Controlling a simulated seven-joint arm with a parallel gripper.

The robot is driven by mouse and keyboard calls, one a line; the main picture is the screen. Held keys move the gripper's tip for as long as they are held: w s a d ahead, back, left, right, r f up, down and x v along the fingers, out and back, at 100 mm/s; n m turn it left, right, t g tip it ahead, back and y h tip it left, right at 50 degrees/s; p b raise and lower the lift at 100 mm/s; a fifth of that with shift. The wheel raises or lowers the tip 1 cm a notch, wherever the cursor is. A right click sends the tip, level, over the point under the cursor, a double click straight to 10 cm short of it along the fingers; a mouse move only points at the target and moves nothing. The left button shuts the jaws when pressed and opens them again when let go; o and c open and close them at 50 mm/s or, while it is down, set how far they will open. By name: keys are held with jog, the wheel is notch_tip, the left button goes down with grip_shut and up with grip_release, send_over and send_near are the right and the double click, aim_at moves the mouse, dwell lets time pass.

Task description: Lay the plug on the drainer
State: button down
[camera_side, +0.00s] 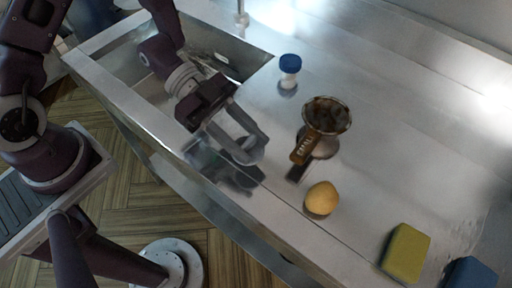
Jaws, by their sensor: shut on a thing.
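My gripper (248,151) is over the steel drainer (365,130), close to its front edge and just right of the sink. Its fingers are shut on a small dark-grey rounded thing, which I take to be the plug (244,146). The fingers partly hide the plug, so its full shape cannot be made out. A dark reflection of the gripper shows on the steel below. I cannot tell whether the plug touches the surface.
The sink basin (257,68) is behind my wrist. A brown-handled pan (309,143), a blue-capped jar (289,72), a yellow round item (321,198), a green-yellow sponge (405,252) and a blue block (470,273) stand on the drainer. Its back right is clear.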

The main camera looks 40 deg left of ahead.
notch_tip(320, 180, down, 5)
dwell(0.3)
jog(key=c, duration=0.9)
grip_release()
jog(key=shift+f, duration=0.1)
jog(key=shift+c, duration=0.2)
